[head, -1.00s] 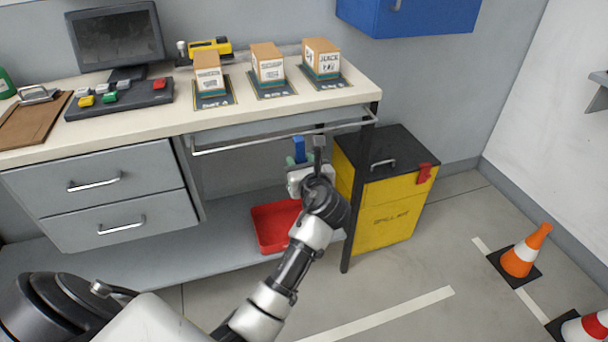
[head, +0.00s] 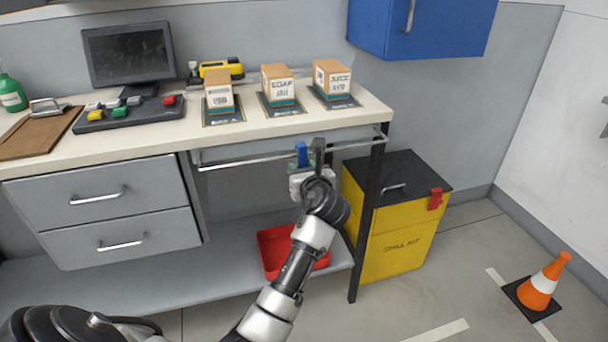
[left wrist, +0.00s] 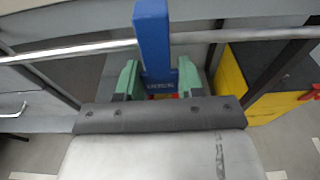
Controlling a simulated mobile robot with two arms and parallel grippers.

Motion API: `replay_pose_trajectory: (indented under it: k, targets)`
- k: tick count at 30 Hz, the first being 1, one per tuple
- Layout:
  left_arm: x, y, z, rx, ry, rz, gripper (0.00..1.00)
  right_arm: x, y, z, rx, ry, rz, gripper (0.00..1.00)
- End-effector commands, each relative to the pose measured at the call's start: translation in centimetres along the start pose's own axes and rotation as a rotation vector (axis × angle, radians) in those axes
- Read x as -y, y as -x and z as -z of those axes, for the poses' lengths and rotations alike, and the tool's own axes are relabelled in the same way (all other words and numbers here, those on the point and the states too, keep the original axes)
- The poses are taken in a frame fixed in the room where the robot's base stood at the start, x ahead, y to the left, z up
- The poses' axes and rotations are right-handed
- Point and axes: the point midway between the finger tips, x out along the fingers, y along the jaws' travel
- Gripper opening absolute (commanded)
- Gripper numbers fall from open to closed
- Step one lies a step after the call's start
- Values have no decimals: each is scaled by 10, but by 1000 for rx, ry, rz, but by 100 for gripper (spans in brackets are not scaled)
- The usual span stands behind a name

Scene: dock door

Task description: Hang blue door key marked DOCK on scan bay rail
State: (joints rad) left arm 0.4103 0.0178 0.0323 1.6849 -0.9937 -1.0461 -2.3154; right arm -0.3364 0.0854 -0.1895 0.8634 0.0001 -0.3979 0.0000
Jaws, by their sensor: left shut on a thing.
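The blue key (left wrist: 153,40) stands upright in my left gripper in the left wrist view, with a marking too blurred to read near its lower end. The green fingers of my left gripper (left wrist: 160,82) are on either side of it. In the head view the blue key (head: 301,153) shows at the rail, above my left gripper (head: 309,172). The scan bay rail (head: 250,159) is a metal bar along the bench front. In the left wrist view the rail (left wrist: 75,50) passes behind the key. I cannot tell whether they touch. My right gripper is not in view.
Boxes on mats, including one box (head: 278,84), stand on the bench top (head: 150,133). A red tray (head: 270,256) lies on the lower shelf. A yellow spill kit bin (head: 388,240) stands right of the bench leg (head: 365,220). A blue cabinet (head: 385,35) hangs above. An orange cone (head: 541,289) stands right.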

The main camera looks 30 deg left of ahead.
Motion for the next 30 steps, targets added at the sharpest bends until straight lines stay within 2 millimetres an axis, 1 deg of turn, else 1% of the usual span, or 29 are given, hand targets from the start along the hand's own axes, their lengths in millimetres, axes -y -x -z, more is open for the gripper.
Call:
replay_pose_trajectory:
  k: [7, 16, 27, 28, 30]
  targets:
    - [0, -6, 0, 0, -1, 0, 15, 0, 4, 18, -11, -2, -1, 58]
    - [0, -9, 13, 1, -1, 0, 15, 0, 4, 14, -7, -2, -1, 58]
    - [0, -9, 16, 1, 0, 0, 15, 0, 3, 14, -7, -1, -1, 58]
    - [0, -9, 16, 1, 0, 0, 42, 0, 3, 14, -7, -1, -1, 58]
    - [0, -9, 16, 1, 0, 0, 53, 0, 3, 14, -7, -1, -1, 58]
